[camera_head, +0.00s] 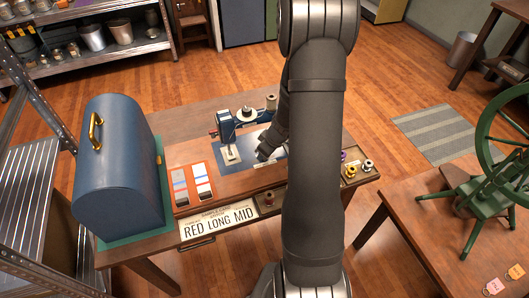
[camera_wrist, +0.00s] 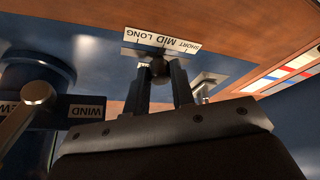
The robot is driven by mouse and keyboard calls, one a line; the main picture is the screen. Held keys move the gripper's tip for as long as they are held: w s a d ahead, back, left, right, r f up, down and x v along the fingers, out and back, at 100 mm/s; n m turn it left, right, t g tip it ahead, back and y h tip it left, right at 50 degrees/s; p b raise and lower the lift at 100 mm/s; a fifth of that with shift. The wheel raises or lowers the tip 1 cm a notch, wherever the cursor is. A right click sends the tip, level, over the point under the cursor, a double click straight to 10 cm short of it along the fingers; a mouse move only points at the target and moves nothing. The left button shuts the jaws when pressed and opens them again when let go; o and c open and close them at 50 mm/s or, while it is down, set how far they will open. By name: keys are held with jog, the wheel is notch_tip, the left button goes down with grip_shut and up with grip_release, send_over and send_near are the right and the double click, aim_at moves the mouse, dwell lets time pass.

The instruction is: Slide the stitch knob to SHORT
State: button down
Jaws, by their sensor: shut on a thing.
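A blue sewing machine (camera_head: 222,122) stands on the wooden table (camera_head: 190,150); my arm hides its right part. In the wrist view, a white plate (camera_wrist: 160,40) reads SHORT, MID, LONG upside down, with SHORT at the right and LONG at the left. The small dark round stitch knob (camera_wrist: 158,68) sits just below the plate, near MID. My gripper (camera_wrist: 160,77) is shut on the knob, one finger on each side. In the head view my gripper (camera_head: 268,150) is low beside the machine, partly hidden by my arm.
A lever with a WIND label (camera_wrist: 88,111) is close to my gripper at the left in the wrist view.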

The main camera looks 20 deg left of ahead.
jog(key=shift+s+a, duration=1.15)
jog(key=c, duration=1.2)
grip_release()
jog(key=shift+s+a, duration=0.1)
jog(key=shift+c, duration=0.2)
jog(key=shift+r, duration=0.1)
jog(key=shift+d+r, duration=0.2)
jog(key=shift+r, duration=0.05)
jog(key=v, duration=1.6)
jog(key=shift+d+r, duration=0.15)
jog(key=shift+r, duration=0.15)
send_near(252, 160)
jog(key=x, duration=0.5)
jog(key=shift+f, duration=0.15)
